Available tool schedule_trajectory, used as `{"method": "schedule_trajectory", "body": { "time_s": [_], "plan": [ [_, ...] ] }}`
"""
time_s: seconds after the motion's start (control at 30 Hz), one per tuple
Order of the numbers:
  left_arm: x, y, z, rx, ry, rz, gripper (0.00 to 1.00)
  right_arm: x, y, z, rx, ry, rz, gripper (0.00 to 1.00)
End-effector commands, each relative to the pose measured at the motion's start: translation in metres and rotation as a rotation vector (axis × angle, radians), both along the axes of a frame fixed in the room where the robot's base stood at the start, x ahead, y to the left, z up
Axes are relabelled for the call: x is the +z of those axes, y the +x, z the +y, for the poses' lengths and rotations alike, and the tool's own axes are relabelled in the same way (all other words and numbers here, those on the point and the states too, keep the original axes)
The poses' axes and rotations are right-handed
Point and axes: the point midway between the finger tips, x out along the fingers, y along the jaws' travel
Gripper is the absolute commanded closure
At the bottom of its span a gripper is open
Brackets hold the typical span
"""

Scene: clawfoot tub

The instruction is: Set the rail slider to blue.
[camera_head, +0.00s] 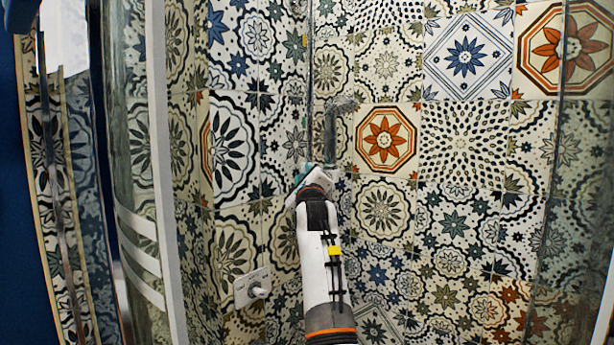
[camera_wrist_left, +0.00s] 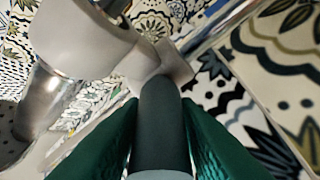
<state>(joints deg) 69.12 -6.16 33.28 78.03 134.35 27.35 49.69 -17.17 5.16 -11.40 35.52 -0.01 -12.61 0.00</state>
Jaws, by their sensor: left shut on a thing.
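The rail (camera_head: 310,70) is a thin upright bar against the tiled wall in the head view. In the left wrist view the chrome rail (camera_wrist_left: 212,30) runs slanting at the top. The slider (camera_wrist_left: 172,62) is a light grey piece on it, with a dark grey rounded knob (camera_wrist_left: 161,105) pointing toward the camera. My left gripper (camera_head: 312,176) is at the lower part of the rail and hides the slider there. Its green fingers lie on both sides of the knob, shut on it. My right gripper is not in view.
A shower head (camera_head: 342,104) hangs beside the rail, just above my left gripper. A wall valve (camera_head: 252,288) sits low to the left of my arm. A glass panel with a white edge (camera_head: 162,150) stands at the left. The tiled wall right of the rail looks clear.

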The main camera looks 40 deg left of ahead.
Motion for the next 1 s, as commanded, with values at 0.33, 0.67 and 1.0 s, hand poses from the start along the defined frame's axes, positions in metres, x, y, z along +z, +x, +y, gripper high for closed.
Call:
{"method": "schedule_trajectory", "body": {
  "time_s": [0.33, 0.67, 1.0],
  "plan": [
    [-0.071, 0.001, 0.0, -0.002, -0.007, 0.007, 1.0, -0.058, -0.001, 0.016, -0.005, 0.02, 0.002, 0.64],
    [-0.096, 0.001, 0.0, -0.001, -0.008, 0.006, 1.0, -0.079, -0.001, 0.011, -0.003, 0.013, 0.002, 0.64],
    [-0.101, 0.002, 0.0, -0.002, -0.008, 0.008, 1.0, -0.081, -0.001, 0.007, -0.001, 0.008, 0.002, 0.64]
  ]
}}
